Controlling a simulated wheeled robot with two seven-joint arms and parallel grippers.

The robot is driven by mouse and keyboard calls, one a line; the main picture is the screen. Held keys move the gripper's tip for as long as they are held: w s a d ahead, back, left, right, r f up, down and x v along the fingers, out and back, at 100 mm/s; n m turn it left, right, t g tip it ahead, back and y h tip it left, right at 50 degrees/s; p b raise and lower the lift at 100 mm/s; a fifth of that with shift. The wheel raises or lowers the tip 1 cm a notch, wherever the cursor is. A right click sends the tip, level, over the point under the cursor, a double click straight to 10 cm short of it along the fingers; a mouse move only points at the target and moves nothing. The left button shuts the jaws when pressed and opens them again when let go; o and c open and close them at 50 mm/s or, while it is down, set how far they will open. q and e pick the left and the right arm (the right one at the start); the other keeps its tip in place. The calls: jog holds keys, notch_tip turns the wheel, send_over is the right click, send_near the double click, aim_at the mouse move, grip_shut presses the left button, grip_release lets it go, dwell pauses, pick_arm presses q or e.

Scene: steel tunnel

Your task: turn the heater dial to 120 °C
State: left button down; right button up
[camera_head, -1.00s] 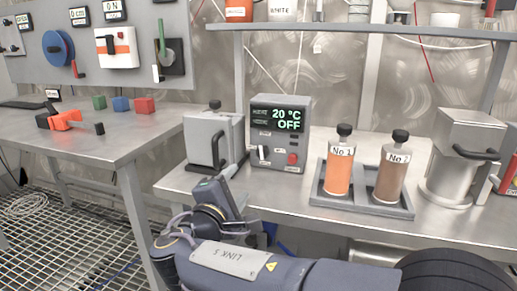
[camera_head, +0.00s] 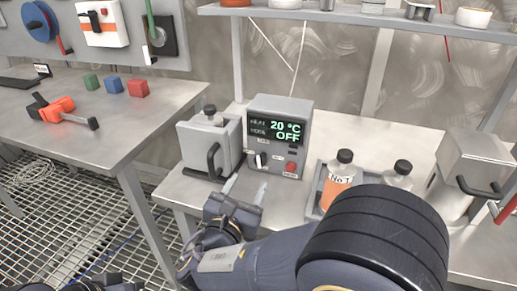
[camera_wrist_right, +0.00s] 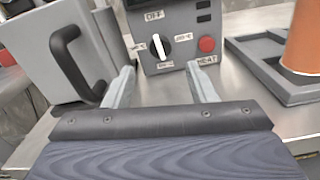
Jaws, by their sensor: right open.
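The heater (camera_head: 278,130) is a grey box on the right bench, its display reading 20 °C and OFF. Its dial (camera_head: 261,160) is a small knob on the lower front; the right wrist view shows the dial (camera_wrist_right: 158,46) as black with a white pointer bar. A red button (camera_head: 291,168) sits to its right. My right gripper (camera_head: 246,187) is open and empty in front of and below the dial. In the right wrist view its two fingers (camera_wrist_right: 160,68) are spread either side of the dial, apart from it. My left gripper cannot be made out.
A tray (camera_head: 313,203) with two bottles is to the right, partly hidden by my arm. A steel vessel (camera_head: 468,160) is farther right. The left table (camera_head: 95,140) holds coloured blocks.

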aim_at(259, 162)
jog(key=x, duration=0.7)
jog(key=shift+w+f+b, duration=0.1)
jog(key=shift+w+b, duration=0.05)
jog(key=shift+b, duration=0.2)
jog(key=c, duration=1)
jog(key=shift+f+m+b, duration=0.25)
jog(key=shift+m+b, duration=0.35)
jog(key=shift+b, duration=0.25)
jog(key=shift+r, duration=0.25)
